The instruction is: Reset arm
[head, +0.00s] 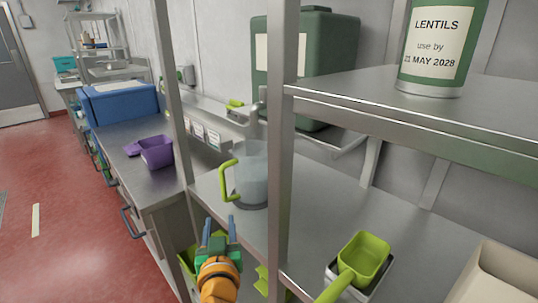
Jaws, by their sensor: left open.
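My left gripper (219,230) is in the lower middle of the head view. Its two fingers are apart and nothing is between them. A clear jug (254,180) with a green handle stands upright on the metal counter (335,210), just beyond the gripper. The handle is on the jug's left side, and the gripper is apart from it. A shelf post hides part of the jug's right side. My right gripper does not show.
A shelf post (283,150) rises right of the gripper. A green scoop (362,262) sits in a metal tray at lower right, near a beige box (497,275). A lentils container (436,45) stands on the upper shelf. A purple tub (157,152) and blue box (122,104) are left.

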